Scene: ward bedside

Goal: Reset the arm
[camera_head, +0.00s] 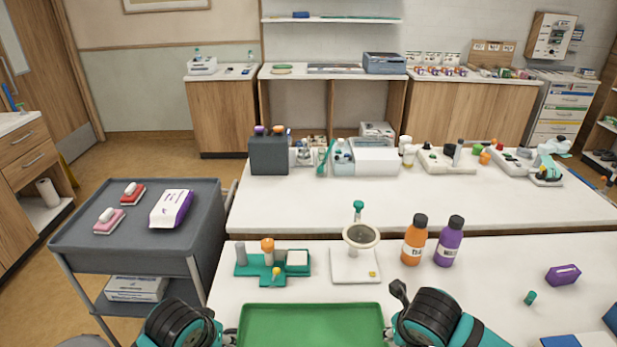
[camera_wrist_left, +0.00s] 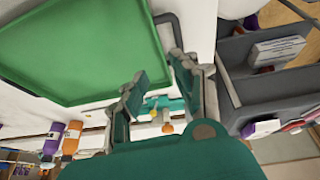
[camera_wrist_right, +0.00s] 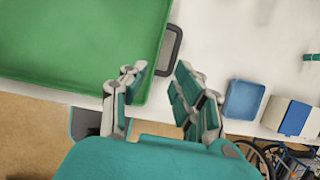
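My left arm enters at the bottom left of the head view and my right arm at the bottom right, on either side of a green tray (camera_head: 311,326). My left gripper (camera_wrist_left: 158,68) is open in its wrist view, with nothing between its fingers, near a corner and handle of the tray (camera_wrist_left: 75,45). My right gripper (camera_wrist_right: 158,70) is also open and empty, its fingertips near the edge and grey handle of the tray (camera_wrist_right: 70,40). Whether either gripper touches the tray is unclear. In the head view the fingers are mostly cut off or hidden.
The near table holds a teal rack (camera_head: 273,266), a white stand with a ring (camera_head: 356,265), an orange bottle (camera_head: 414,240), a purple bottle (camera_head: 449,241) and a purple box (camera_head: 563,275). A grey cart (camera_head: 130,250) stands left. The far table (camera_head: 300,208) has a clear front strip.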

